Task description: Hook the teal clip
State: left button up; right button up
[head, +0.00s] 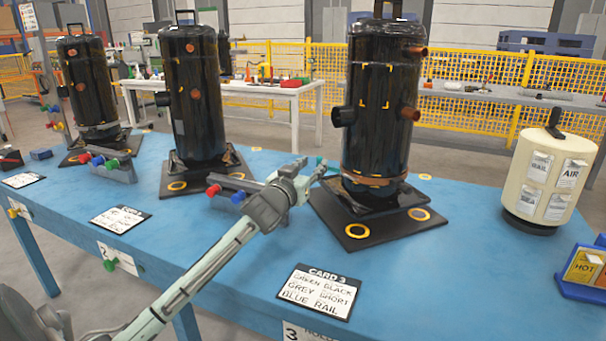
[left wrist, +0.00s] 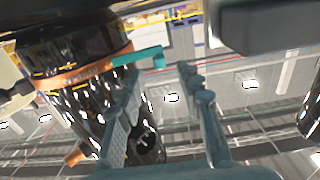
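The teal clip (left wrist: 138,58) is a short bar with a small downturned end. In the left wrist view it sticks out from a copper band (left wrist: 75,72) around a black compressor. In the head view a small teal bit (head: 320,160) shows beside the compressor (head: 381,110), just beyond my gripper. My left gripper (head: 322,171) is left of that compressor's lower part. In the left wrist view its fingers (left wrist: 160,72) are apart with nothing held; the clip's free end appears near the gap between the tips. Contact cannot be told. My right gripper is not in view.
Two more black compressors (head: 194,95) (head: 88,80) stand on the blue table (head: 240,270). A grey block with red and blue knobs (head: 222,192) sits beneath my arm. CARD 3 (head: 319,291) lies in front. A cream canister (head: 546,180) stands right.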

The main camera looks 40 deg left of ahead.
pick_arm(q)
jog(key=v, duration=0.6)
jog(key=shift+s, duration=0.15)
